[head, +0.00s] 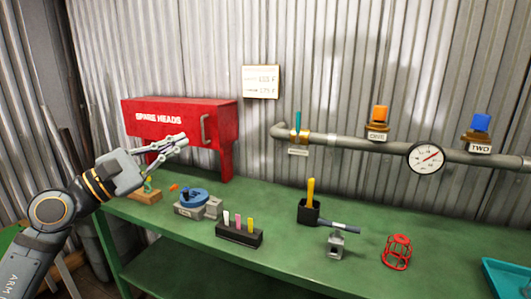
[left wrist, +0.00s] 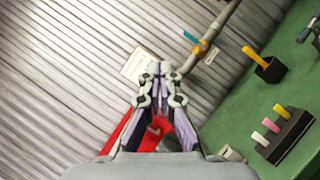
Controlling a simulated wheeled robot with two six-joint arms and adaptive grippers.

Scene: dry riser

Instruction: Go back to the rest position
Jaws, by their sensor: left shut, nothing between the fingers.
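My left gripper (head: 181,139) is raised in front of the red spare heads box (head: 180,112) on the left of the head view. Its fingers are shut with nothing between them. In the left wrist view the closed fingertips (left wrist: 159,70) point toward the corrugated wall, with part of the red box (left wrist: 148,138) behind and below them. The fingers look apart from the box, though the exact gap cannot be told. My right gripper shows in neither view.
The green bench (head: 290,245) holds a blue-topped device (head: 193,196), a black block with coloured pegs (head: 239,233), a black cup (head: 309,212), a small metal clamp (head: 337,244) and a red cage (head: 398,252). A pipe with valves and a gauge (head: 426,158) runs along the wall.

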